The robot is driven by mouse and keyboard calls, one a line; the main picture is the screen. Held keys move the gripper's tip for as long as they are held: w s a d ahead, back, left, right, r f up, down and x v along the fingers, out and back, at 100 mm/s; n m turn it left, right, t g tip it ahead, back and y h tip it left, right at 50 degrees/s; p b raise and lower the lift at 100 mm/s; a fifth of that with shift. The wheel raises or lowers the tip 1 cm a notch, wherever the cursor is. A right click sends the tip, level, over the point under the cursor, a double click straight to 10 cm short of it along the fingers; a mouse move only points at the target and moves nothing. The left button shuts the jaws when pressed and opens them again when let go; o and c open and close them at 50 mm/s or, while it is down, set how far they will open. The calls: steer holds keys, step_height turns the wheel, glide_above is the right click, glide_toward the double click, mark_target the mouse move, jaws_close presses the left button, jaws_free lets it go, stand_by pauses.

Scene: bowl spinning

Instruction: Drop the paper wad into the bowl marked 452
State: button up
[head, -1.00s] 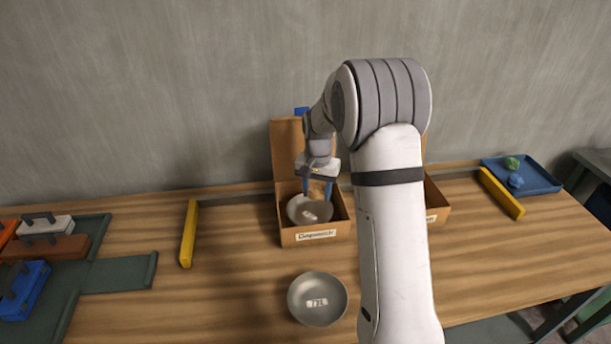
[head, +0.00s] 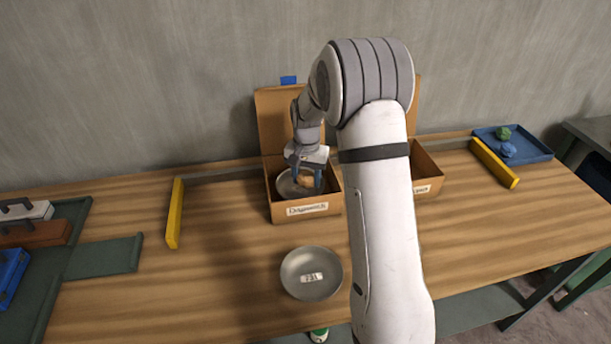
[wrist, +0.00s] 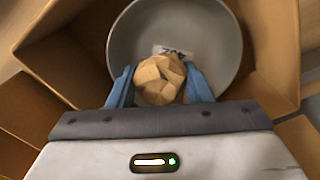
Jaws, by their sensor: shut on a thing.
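The tan, crumpled paper wad (wrist: 159,80) is held between the blue fingertips of my gripper (wrist: 160,88) in the wrist view. It also shows in the head view (head: 305,179) at my gripper (head: 308,180). My gripper is over the left cardboard box. A grey bowl (wrist: 205,30) sits in that box, beneath the wad; it also shows in the head view (head: 285,187). Its white label is partly hidden by the wad and upside down, so I cannot read it for sure. A second grey bowl (head: 312,261) stands on the table in front; its small label looks like 731.
The left box (head: 305,212) has a raised lid behind it. Another box (head: 429,187) stands right, partly behind my arm. Yellow bars (head: 174,214) (head: 495,164) lie at both sides. A blue tray (head: 537,150) with green and blue wads is far right.

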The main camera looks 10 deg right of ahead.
mark_target(306, 174)
steer(key=o, duration=1)
step_height(306, 174, up, 7)
steer(key=shift+f, duration=0.1)
steer(key=shift+r, duration=0.55)
steer(key=shift+s+r, duration=0.15)
steer(key=shift+r, duration=0.05)
steer(key=s+r+n+t, duration=0.1)
steer(key=s+r, duration=0.3)
steer(key=s, duration=0.3)
steer(key=s+r+n, duration=0.2)
steer(key=s+r, duration=0.2)
steer(key=s, duration=0.3)
steer(key=s+n+t+p, duration=0.1)
steer(key=s+n, duration=0.1)
steer(key=s, duration=1.4)
steer(key=shift+s+f+t, duration=0.15)
steer(key=shift+s+t, duration=0.05)
steer(key=shift+t, duration=0.1)
